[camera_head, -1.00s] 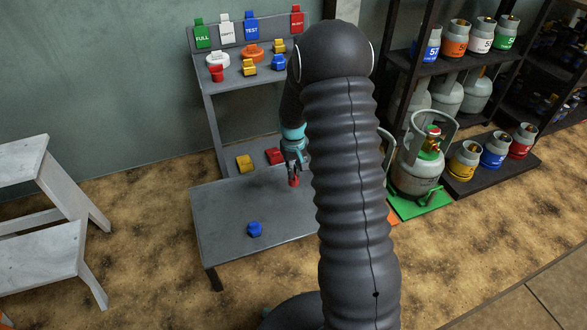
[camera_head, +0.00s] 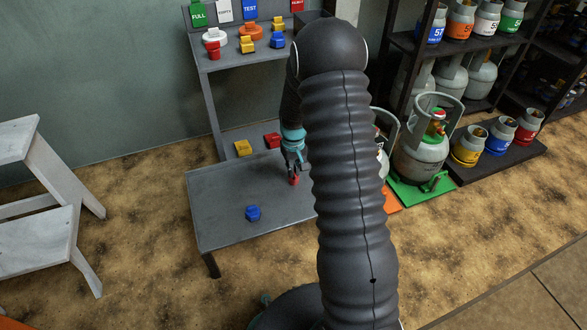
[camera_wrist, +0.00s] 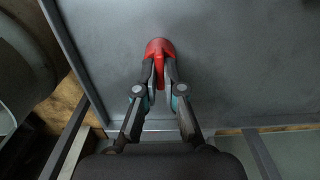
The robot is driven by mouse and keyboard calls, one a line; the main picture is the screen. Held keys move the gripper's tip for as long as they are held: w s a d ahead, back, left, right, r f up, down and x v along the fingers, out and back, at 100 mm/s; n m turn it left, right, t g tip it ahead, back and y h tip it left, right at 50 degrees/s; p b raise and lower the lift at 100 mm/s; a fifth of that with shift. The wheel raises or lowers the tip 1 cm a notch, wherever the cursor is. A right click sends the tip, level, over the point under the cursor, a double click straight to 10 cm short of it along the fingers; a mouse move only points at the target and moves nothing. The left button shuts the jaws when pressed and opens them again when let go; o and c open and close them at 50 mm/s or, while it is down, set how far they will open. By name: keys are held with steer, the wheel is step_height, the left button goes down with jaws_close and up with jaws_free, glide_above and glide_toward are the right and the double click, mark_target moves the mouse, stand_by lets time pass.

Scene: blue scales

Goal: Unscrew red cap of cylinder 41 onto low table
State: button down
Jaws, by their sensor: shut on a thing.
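My gripper (camera_head: 294,172) is shut on a red cap (camera_head: 294,181), low over the right part of the low grey table (camera_head: 225,232). In the wrist view the red cap (camera_wrist: 158,48) sits between the two fingertips (camera_wrist: 160,72), above or on the grey table top (camera_wrist: 220,60); I cannot tell whether it touches. I cannot read a number 41 on any cylinder. A grey cylinder (camera_head: 420,152) with a collar stands on a green base to the right. Another cylinder (camera_head: 384,140) beside it is mostly hidden by my arm.
A blue cap (camera_head: 253,213) lies on the low table. Yellow (camera_head: 242,148) and red (camera_head: 272,140) pieces lie on the shelf behind it. The upper shelf (camera_head: 225,57) holds several coloured caps. Racks of small cylinders (camera_head: 468,147) stand at right, white steps (camera_head: 45,190) at left.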

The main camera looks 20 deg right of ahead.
steer(key=c, duration=1.2)
jaws_free()
steer(key=shift+r, duration=0.15)
step_height(320, 180, up, 12)
steer(key=s+a+r+t+p, duration=0.2)
steer(key=s+a+r+p, duration=0.1)
steer(key=s+r, duration=0.6)
steer(key=s+a+r+t+p, duration=0.1)
steer(key=s+a+r+p, duration=0.2)
steer(key=s+r, duration=0.7)
steer(key=s+a+r+t+p, duration=0.2)
steer(key=s+a+r+p, duration=0.1)
steer(key=s+r, duration=0.7)
steer(key=shift+s+a+r+t, duration=0.2)
steer(key=shift+s+t, duration=0.1)
steer(key=shift+s, duration=0.45)
